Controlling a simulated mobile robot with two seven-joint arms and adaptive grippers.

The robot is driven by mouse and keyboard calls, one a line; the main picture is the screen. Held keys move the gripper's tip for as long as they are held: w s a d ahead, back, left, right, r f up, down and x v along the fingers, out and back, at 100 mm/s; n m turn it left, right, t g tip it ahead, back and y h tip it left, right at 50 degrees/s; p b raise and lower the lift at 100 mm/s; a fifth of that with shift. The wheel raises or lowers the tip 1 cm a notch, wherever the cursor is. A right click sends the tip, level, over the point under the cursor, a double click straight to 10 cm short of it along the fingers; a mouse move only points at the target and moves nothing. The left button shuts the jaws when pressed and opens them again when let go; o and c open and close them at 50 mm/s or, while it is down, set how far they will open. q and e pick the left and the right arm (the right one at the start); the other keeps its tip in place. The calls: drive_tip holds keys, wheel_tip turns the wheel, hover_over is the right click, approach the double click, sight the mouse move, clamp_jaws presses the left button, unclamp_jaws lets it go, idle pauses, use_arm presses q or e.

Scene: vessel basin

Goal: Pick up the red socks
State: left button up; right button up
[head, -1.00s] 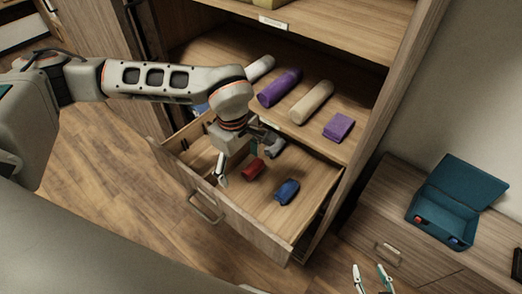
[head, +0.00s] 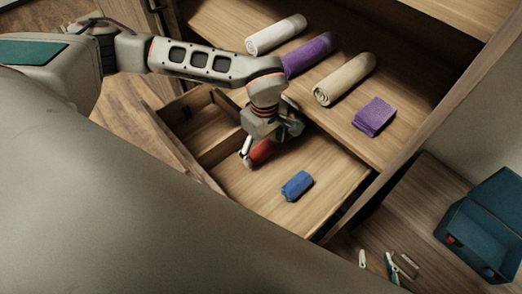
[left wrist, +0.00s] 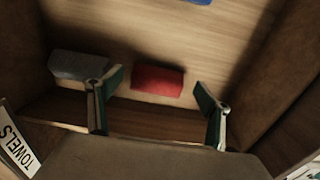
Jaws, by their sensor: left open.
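The red socks (head: 262,152) are a small rolled bundle in the open drawer, partly hidden by my left gripper in the head view. In the left wrist view the red socks (left wrist: 157,82) lie on the drawer floor. My left gripper (head: 270,142) is over them with its fingers spread. In the left wrist view the open fingers (left wrist: 158,88) are on either side of the bundle, with gaps left and right. My right gripper (head: 377,260) shows at the bottom right, its two fingertips apart and empty.
A blue bundle (head: 297,186) lies nearer the drawer's front. A grey bundle (left wrist: 78,66) sits left of the red socks in the wrist view. Rolled towels (head: 344,79) and a folded purple cloth (head: 373,117) lie on the shelf above. A teal box (head: 485,225) stands at right.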

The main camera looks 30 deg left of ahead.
sight(264, 150)
use_arm(q)
wheel_tip(264, 150, down, 3)
drive_tip(key=shift+w+f, duration=0.1)
drive_tip(key=shift+w, duration=0.05)
drive_tip(key=c, duration=1)
